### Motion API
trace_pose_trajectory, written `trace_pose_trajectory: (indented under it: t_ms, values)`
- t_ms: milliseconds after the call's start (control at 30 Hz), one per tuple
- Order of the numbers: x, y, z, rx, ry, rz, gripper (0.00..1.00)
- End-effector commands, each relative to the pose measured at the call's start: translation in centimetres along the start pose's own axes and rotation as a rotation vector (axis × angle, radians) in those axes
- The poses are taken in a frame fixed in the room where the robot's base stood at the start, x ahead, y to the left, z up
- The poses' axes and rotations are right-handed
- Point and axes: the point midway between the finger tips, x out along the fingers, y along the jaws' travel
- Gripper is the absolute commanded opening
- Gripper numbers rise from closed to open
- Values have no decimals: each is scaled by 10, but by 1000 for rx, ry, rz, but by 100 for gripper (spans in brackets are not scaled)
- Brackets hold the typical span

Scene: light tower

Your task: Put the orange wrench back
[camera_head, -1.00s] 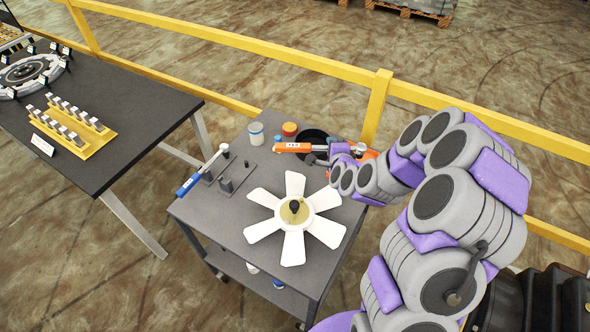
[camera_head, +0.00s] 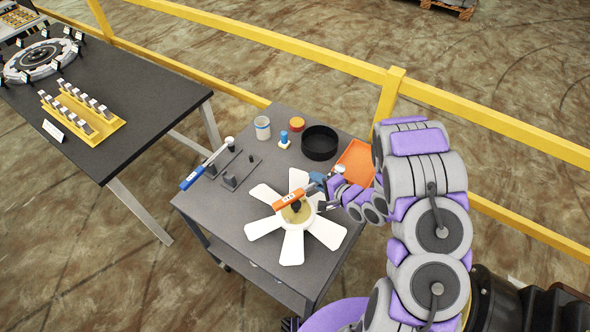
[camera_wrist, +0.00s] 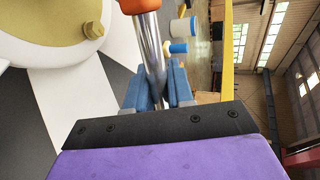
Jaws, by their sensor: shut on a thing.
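The orange wrench (camera_head: 291,199) is held in my gripper (camera_head: 318,186) above the white fan on the cart. Its orange handle points left, over the fan's hub. In the wrist view, the wrench's metal shaft (camera_wrist: 150,52) stands between the blue jaws of my gripper (camera_wrist: 157,85), with part of the orange handle at the top. A blue wrench (camera_head: 193,178) rests on a dark holder (camera_head: 231,178) with upright posts at the cart's left side. The holder has bare posts beside the blue wrench.
The white fan (camera_head: 265,227) lies on the grey cart (camera_head: 215,225). A white can (camera_head: 262,128), a blue-topped item (camera_head: 284,139), an orange-red can (camera_head: 297,124), a black bowl (camera_head: 320,143) and an orange tray (camera_head: 357,160) stand at the back. A yellow railing (camera_head: 300,68) runs behind.

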Motion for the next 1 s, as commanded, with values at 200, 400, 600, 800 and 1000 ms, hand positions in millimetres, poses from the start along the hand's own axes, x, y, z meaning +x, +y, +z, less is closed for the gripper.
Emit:
trace_pose_trajectory:
  t_ms: [200,400,600,800,1000]
  values:
    - [46,-14,-15,-13,-1,-1,0]
    - [81,-26,-35,-8,0,-3,0]
    - [110,-35,-54,-3,-1,-5,0]
    - [126,-41,-59,-5,0,-1,0]
    - [136,-42,-60,-6,2,1,0]
